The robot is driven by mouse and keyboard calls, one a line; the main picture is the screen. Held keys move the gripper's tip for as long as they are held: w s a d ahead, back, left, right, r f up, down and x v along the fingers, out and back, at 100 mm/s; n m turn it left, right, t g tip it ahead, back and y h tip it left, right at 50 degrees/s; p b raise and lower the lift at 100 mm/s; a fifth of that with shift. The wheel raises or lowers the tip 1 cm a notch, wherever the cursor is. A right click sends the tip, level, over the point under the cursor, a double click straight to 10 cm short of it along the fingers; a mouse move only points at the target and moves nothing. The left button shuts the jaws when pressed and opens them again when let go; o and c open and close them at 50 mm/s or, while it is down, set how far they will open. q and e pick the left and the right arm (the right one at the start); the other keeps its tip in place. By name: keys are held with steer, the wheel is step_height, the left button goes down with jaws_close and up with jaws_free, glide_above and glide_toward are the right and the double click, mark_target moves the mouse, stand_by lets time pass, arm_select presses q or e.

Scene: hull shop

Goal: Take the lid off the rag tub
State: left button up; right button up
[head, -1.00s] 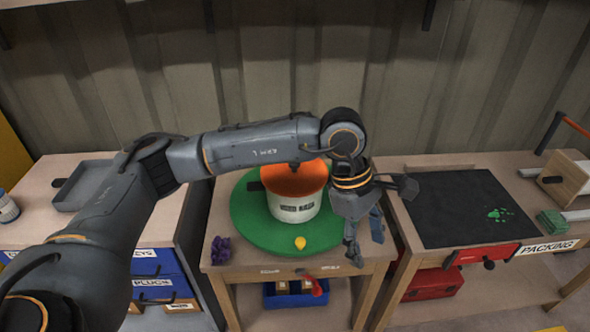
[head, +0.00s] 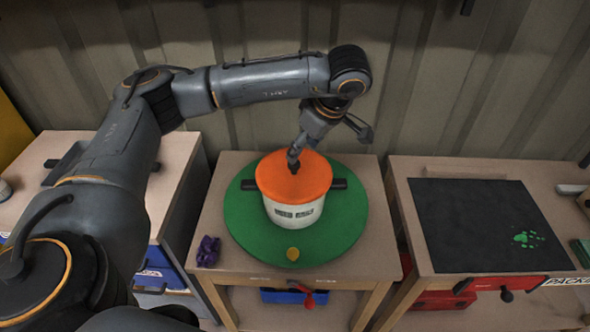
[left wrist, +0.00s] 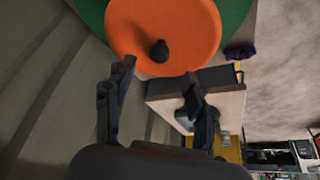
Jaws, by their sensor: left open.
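The rag tub (head: 297,213) is a white pot with a label and dark side handles, standing on a round green mat (head: 343,225). Its orange lid (head: 312,181) sits on top. In the left wrist view the lid (left wrist: 190,35) shows a dark round knob (left wrist: 159,51) at its middle. My right gripper is not in view.
A crumpled purple thing (head: 208,251) lies left of the mat. A small yellow thing (head: 293,254) lies at the mat's front edge. A bench with a black mat (head: 470,220) stands on the right. Another bench (head: 185,150) stands on the left. The small table's right part is bare.

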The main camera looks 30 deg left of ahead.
mark_target(298, 165)
arm_select(q)
steer(key=shift+x, duration=1.2)
steer(key=shift+p+x, duration=0.45)
steer(key=shift+x, duration=0.65)
steer(key=x, duration=0.2)
steer(key=shift+a+f, duration=0.15)
steer(key=shift+a, duration=0.15)
steer(key=shift+w+a+f, duration=0.1)
steer(key=shift+f, duration=0.3)
steer(key=c, duration=1)
jaws_close()
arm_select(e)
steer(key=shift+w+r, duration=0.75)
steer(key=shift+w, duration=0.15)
